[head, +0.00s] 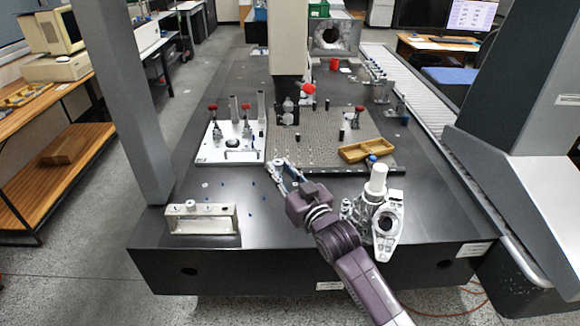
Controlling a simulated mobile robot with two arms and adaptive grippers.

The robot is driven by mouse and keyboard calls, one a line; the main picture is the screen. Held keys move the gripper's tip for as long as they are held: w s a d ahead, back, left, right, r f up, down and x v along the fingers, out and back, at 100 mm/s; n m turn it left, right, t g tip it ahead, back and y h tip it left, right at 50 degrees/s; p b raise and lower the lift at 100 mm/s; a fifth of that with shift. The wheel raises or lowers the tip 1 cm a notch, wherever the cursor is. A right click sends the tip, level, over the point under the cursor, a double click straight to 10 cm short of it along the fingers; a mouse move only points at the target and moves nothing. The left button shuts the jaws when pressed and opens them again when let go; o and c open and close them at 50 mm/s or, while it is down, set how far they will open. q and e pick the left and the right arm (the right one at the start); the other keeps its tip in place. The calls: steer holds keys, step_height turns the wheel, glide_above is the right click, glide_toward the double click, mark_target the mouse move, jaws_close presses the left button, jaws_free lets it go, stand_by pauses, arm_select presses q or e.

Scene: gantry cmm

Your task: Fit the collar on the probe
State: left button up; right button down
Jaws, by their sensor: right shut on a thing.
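My right gripper (283,172) reaches over the dark granite table from the bottom right. Its fingers point away from me, just in front of the perforated plate. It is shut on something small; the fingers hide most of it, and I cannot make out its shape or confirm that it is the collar. A grey probe head (288,112) shows under the gantry's vertical column, above the back left of the perforated plate. It is apart from my gripper. I cannot make out a collar anywhere else. My left gripper is not in view.
A white fixture plate (210,154) with red-knobbed clamps stands left of the perforated plate (316,152). A yellow tray (367,150) lies at its right. A white-and-grey casting (388,220) stands close right of my arm. A metal bracket (202,219) sits front left.

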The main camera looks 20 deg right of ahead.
steer(key=w+d+h+b, duration=0.1)
steer(key=w+d+b, duration=0.2)
steer(key=w+d, duration=0.35)
arm_select(q)
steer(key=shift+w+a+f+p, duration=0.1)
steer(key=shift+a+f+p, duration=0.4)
steer(key=shift+p, duration=1.1)
arm_select(e)
steer(key=shift+m, duration=0.3)
steer(key=shift+w+a+r, duration=0.2)
steer(key=shift+w+r, duration=0.05)
steer(key=shift+r, duration=0.45)
steer(key=shift+w+a+r, duration=0.25)
steer(key=shift+r, duration=0.45)
steer(key=shift+w+a+r, duration=0.2)
steer(key=shift+w+r, duration=0.05)
steer(key=shift+r, duration=0.45)
arm_select(q)
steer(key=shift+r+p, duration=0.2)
steer(key=shift+p, duration=0.1)
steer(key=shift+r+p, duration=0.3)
steer(key=shift+p, duration=0.05)
arm_select(e)
steer(key=shift+r, duration=0.3)
steer(key=c, duration=1.6)
jaws_free()
